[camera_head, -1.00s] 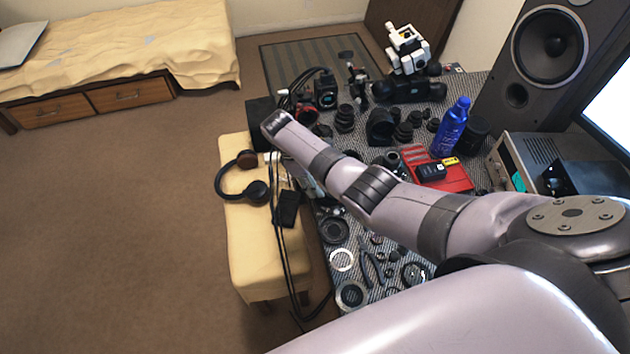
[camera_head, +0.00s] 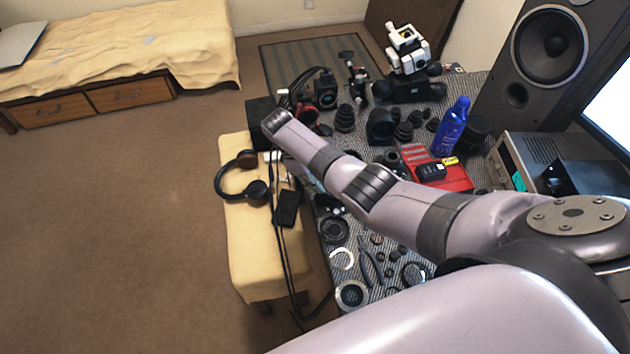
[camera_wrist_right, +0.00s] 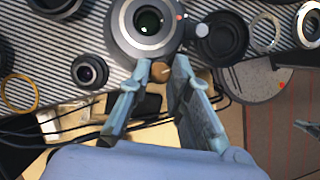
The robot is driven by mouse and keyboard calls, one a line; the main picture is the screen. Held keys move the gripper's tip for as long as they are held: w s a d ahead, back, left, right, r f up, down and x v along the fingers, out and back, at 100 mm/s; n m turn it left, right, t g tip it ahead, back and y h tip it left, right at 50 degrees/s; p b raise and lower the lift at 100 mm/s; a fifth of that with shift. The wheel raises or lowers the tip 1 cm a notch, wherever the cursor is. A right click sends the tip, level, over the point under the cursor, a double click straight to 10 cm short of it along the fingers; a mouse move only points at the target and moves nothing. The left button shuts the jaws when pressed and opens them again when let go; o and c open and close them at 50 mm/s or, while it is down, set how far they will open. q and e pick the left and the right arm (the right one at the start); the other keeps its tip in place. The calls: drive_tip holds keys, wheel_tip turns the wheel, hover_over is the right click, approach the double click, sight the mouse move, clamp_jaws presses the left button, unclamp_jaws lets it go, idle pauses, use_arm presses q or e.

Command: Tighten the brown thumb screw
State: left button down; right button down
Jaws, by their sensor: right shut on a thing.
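The brown thumb screw (camera_wrist_right: 162,72) shows in the right wrist view, at the near edge of a large grey lens or collar (camera_wrist_right: 122,28) with greenish glass in its centre. My right gripper (camera_wrist_right: 165,70) is shut on the screw, one pale blue finger on each side of it. The fingertips hide part of the screw, so its thread and seating cannot be seen. In the head view my right arm reaches across the table, and the screw cannot be made out there. My left gripper is in neither view.
In the wrist view a small black lens (camera_wrist_right: 91,72) lies left of the collar, and a dark ring (camera_wrist_right: 222,38) lies close on its right. In the head view, a blue bottle (camera_head: 452,127) and red case (camera_head: 455,179) stand beyond my arm. Headphones (camera_head: 257,190) lie on the yellow bench (camera_head: 240,255).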

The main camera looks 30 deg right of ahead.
drive_tip(key=m, duration=0.2)
drive_tip(key=shift+w+m+g+y, duration=0.1)
drive_tip(key=shift+m+g+y, duration=0.2)
drive_tip(key=c, duration=1.4)
unclamp_jaws()
drive_tip(key=shift+c, duration=0.2)
drive_tip(key=shift+r, duration=0.1)
drive_tip(key=v, duration=1.1)
drive_tip(key=shift+w+r, duration=0.2)
drive_tip(key=shift+r, duration=0.15)
drive_tip(key=shift+s+a, duration=0.1)
